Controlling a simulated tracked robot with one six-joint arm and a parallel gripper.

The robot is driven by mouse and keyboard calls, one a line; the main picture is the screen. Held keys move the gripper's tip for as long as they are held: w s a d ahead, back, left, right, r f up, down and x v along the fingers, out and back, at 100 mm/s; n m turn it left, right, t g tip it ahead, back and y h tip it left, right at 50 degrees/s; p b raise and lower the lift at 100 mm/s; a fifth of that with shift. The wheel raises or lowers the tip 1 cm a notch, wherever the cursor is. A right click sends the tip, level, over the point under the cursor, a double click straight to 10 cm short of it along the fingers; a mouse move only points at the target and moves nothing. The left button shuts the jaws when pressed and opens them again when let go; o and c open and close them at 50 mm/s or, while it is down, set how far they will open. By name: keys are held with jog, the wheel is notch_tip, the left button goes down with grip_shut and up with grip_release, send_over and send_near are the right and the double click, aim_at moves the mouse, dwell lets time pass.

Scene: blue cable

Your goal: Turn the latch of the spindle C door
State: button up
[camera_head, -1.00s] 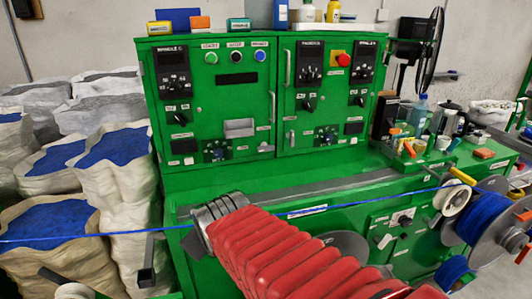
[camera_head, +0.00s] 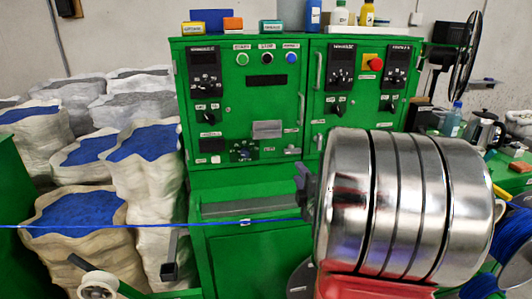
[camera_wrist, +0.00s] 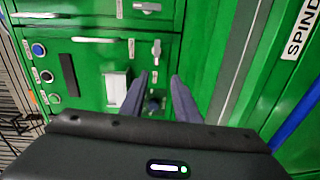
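The green cabinet (camera_head: 250,105) has two doors with small grey latches at their lower inner corners. The left door's latch (camera_head: 292,150) also shows in the wrist view (camera_wrist: 156,52). The right door's latch (camera_head: 319,141) is near the top edge of the wrist view (camera_wrist: 147,8). Door labels are too small to read, so I cannot tell which is spindle C. My gripper (camera_wrist: 159,75) has two dark fingers apart, with nothing held. In the wrist view the left door's latch lies just above the fingertips, apart from them in the picture. In the head view my silver wrist partly hides the gripper.
A dark dial (camera_wrist: 154,104) shows between the fingers, and a white box (camera_wrist: 117,88) sits beside them. A blue cable (camera_head: 150,226) runs across the front. White sacks (camera_head: 140,180) fill the left. Long door handles (camera_head: 301,108) stand out from the cabinet.

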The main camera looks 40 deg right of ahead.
aim_at(293, 153)
jog(key=shift+s+d+n+t, duration=0.4)
jog(key=shift+s+d, duration=0.2)
jog(key=shift+d, duration=0.2)
jog(key=x, duration=1.4)
jog(key=shift+s, duration=0.1)
jog(key=shift+c, duration=0.2)
grip_shut()
jog(key=shift+s+a, duration=0.1)
